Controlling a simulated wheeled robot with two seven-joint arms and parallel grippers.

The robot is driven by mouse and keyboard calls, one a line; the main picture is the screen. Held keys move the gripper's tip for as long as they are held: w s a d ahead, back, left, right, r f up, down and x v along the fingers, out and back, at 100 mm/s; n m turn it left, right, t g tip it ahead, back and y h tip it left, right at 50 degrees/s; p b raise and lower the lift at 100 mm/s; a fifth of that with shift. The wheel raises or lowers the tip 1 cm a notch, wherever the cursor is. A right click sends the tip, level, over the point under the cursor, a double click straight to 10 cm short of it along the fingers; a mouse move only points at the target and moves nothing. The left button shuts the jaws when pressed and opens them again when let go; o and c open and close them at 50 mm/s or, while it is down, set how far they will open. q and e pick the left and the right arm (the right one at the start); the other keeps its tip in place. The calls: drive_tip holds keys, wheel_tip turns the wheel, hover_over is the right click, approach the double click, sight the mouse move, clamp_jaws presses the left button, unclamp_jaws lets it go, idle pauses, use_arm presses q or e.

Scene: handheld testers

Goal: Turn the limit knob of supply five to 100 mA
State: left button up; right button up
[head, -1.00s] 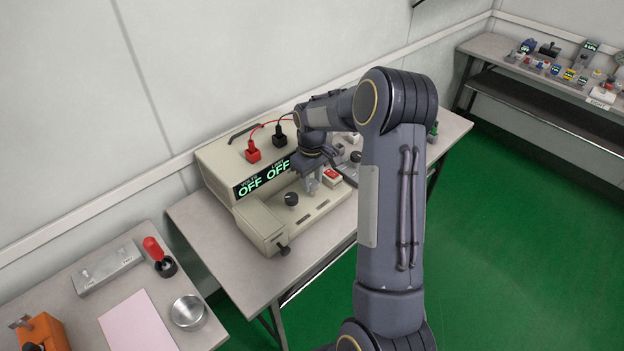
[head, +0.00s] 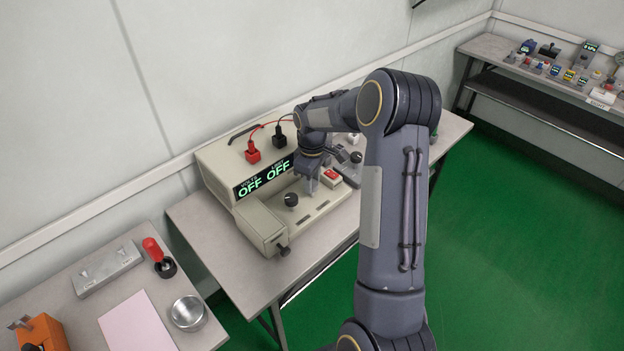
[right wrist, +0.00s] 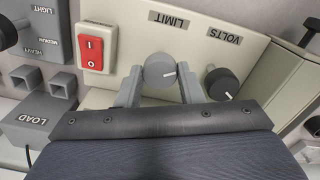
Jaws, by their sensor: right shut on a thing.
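The power supply (head: 246,204) is a beige box on the middle table. Its display (head: 264,178) reads OFF under both labels. My right gripper (right wrist: 159,84) is shut on this knob, one finger on each side. In the head view the right gripper (head: 312,185) reaches down onto the panel and hides the knob. The volts knob (right wrist: 221,84) stands beside it, free; it also shows in the head view (head: 291,200). My left gripper is not in view.
A red rocker switch (right wrist: 96,47) marked I and O is close to the gripper, with a grey LOAD unit (right wrist: 39,116) beyond it. Red and black plugs (head: 253,152) stand on top of the supply. Another bench (head: 490,45) is at the far right.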

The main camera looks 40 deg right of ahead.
drive_tip(key=o, duration=1)
wheel_tip(320, 180, up, 7)
drive_tip(key=shift+f, duration=0.1)
drive_tip(key=shift+r, duration=0.55)
